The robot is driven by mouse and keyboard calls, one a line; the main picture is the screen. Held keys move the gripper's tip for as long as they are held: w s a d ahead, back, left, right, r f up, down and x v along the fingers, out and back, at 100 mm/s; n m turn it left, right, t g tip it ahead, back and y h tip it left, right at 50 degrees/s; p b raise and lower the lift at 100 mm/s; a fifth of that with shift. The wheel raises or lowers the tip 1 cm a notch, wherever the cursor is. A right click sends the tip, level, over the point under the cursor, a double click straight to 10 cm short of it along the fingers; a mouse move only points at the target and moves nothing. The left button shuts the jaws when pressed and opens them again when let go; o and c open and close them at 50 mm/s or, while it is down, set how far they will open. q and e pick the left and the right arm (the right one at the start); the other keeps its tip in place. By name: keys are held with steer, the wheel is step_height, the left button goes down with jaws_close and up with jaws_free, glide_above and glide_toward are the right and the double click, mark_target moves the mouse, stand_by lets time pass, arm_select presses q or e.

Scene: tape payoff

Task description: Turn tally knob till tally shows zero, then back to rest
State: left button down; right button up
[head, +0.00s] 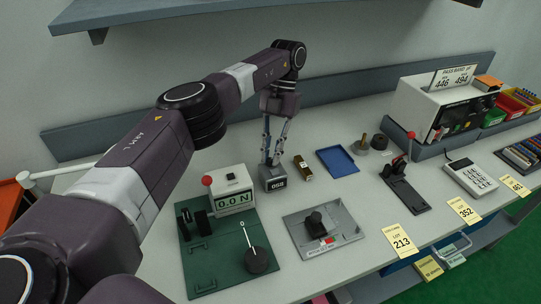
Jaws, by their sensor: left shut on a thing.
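The tally (276,184) is a small dark grey box on the bench, left of centre. Its front window shows three digits that look like 050 or 058; the last digit is too small to be sure of. My left gripper (271,161) points down at the top of the tally, with its fingers closed on the tally knob. The knob itself is hidden between the fingertips. My right gripper is not in view.
A green base with a 0.0 N gauge (235,201) stands left of the tally. A brass-coloured block (303,168) and blue tray (337,161) lie to the right. A grey plate with a black clamp (317,222) is in front.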

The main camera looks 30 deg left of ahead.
arm_select(q)
steer(key=m+y, duration=0.1)
steer(key=m, duration=0.3)
steer(key=shift+d+r+m+y, duration=0.1)
steer(key=shift+d+m+y, duration=0.05)
steer(key=shift+m+y, duration=0.2)
steer(key=shift+d+m+t+y+p, duration=0.15)
steer(key=shift+m+t+y+p, duration=0.45)
steer(key=shift+m, duration=1.25)
steer(key=c, duration=1.9)
jaws_free()
steer(key=v, duration=0.7)
steer(key=shift+d+r, duration=0.15)
steer(key=shift+r, duration=0.2)
steer(key=shift+w, duration=0.15)
